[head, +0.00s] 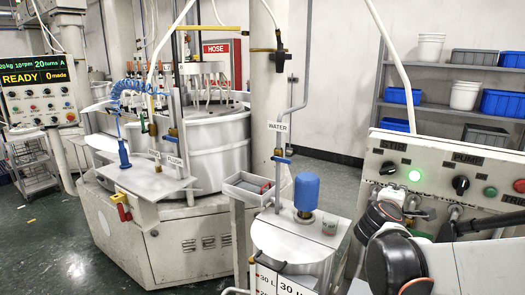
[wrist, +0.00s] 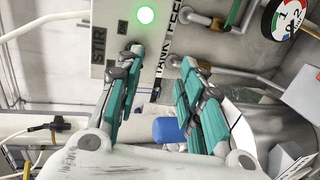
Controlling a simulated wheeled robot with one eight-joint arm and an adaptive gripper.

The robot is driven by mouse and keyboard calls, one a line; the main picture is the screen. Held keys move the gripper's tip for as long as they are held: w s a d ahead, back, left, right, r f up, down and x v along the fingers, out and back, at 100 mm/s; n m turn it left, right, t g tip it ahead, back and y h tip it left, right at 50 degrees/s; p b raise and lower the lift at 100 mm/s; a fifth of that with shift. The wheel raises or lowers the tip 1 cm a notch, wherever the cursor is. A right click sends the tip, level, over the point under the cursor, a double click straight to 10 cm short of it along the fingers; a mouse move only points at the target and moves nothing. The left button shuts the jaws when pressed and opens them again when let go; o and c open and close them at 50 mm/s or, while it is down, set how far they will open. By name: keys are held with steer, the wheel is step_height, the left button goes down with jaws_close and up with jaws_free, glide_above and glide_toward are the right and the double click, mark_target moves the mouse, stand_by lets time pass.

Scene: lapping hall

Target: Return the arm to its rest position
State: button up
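My gripper (wrist: 161,62) shows in the wrist view with its teal-padded fingers spread apart. It is open, and I see nothing held between the pads. The fingertips point toward the control panel (wrist: 115,35) with the lit green lamp (wrist: 146,15). My arm (head: 395,262) shows at the lower right of the head view, in front of the same panel, folded close to the camera. The gripper's fingers cannot be made out in the head view.
The panel (head: 445,165) has knobs and a green lamp (head: 414,175). Left of it stands a tank (head: 295,240) topped by a blue motor (head: 306,191), which also shows behind the fingers (wrist: 168,130). Pipes, a tray (head: 245,190) and a large machine (head: 175,240) stand further left.

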steer(key=s+a+f+m+g+y, duration=0.1)
steer(key=s+a+f+m+y, duration=0.2)
steer(key=s+a, duration=0.2)
steer(key=s+a+f+m+g+y+b, duration=0.1)
steer(key=s+a, duration=0.5)
steer(key=s, duration=0.6)
steer(key=s+a+f+m+g+y, duration=0.3)
steer(key=s+a+f+m+y, duration=0.2)
steer(key=s, duration=0.3)
steer(key=shift+s+a+f+m+b, duration=0.15)
steer(key=shift+s+f+m+b, duration=0.25)
steer(key=shift+f+m, duration=0.4)
